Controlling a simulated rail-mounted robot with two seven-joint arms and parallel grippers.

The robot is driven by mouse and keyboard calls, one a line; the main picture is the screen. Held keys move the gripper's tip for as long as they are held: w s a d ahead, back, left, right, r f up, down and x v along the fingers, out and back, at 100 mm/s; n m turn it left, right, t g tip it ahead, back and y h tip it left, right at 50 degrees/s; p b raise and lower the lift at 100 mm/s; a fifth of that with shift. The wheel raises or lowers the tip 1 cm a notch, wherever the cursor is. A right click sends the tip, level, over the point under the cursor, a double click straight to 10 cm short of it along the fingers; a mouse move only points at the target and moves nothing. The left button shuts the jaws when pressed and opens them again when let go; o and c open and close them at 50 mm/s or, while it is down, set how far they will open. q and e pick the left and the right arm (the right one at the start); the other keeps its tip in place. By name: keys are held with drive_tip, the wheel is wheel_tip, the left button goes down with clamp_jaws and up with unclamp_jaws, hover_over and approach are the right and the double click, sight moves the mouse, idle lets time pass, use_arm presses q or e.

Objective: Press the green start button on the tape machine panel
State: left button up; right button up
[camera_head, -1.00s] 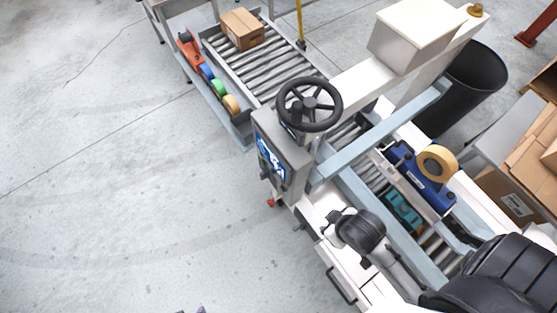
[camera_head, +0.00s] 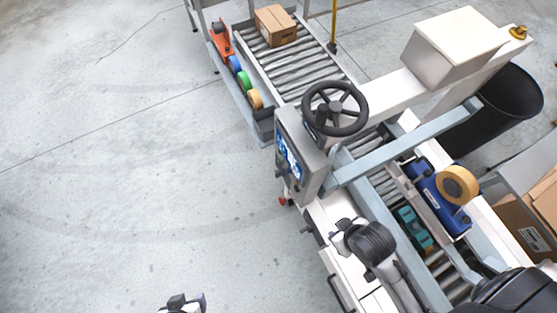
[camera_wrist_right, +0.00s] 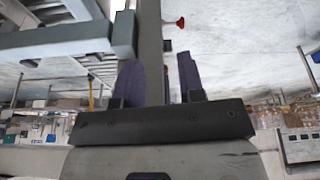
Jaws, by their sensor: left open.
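The tape machine panel (camera_head: 307,157) is a grey box with a lit blue screen (camera_head: 290,158), on the near side of the machine below a black handwheel. The panel face is seen at a steep angle, and I cannot make out the green start button. My left gripper (camera_head: 186,303) is at the bottom edge of the head view, mostly cut off, over the floor and well apart from the panel. It is open. My right gripper (camera_wrist_right: 159,78) shows in the right wrist view with two purple fingers apart and nothing between them. A grey post stands behind them.
The black handwheel (camera_head: 335,108) stands beside the panel top. A red knob (camera_head: 283,201) sits below the panel. A roller conveyor (camera_head: 290,68) carries a cardboard box (camera_head: 275,26). A blue tape head (camera_head: 437,198) is on the machine. The floor left of the machine is clear.

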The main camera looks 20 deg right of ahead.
drive_tip(key=shift+d, duration=0.15)
clamp_jaws()
idle(0.6)
idle(0.7)
